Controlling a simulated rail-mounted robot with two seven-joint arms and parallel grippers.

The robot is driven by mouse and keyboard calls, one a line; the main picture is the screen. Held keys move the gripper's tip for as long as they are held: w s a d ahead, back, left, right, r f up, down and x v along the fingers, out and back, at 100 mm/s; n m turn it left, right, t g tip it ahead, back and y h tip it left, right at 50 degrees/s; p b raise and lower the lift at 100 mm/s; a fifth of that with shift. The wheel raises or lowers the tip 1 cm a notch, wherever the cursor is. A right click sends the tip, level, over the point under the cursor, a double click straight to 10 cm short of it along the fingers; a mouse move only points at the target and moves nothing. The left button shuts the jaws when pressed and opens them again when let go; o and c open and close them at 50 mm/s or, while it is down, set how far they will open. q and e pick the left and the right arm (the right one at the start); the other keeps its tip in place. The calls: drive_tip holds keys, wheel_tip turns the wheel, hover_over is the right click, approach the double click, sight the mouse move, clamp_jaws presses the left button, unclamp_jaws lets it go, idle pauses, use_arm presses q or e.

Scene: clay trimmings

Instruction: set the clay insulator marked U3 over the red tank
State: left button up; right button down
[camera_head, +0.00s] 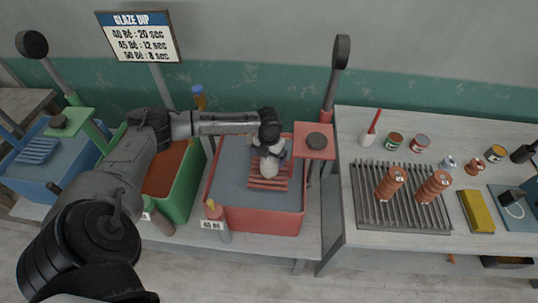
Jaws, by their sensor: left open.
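Two ribbed terracotta clay insulators, a left one (392,182) and a right one (434,187), lie on the slotted metal rack (375,222) on the right table. No U3 mark is readable on either. The red tank (258,220) stands left of that table, with grey liquid and a red slatted rack (284,183) inside its rim. My left arm reaches in from the left, and my left gripper (269,170) points down over the red slatted rack, open, far from both insulators. Its fingertips are small and partly hidden. My right gripper is not in view.
A green tank (180,195) and a blue tank (50,170) stand to the left. A red post with a plate (314,153) rises at the red tank's right. Small jars, a yellow block (476,212) and a blue mat surround the metal rack.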

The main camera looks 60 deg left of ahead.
use_arm(q)
drive_tip(key=shift+r, duration=0.1)
wheel_tip(320, 180, up, 12)
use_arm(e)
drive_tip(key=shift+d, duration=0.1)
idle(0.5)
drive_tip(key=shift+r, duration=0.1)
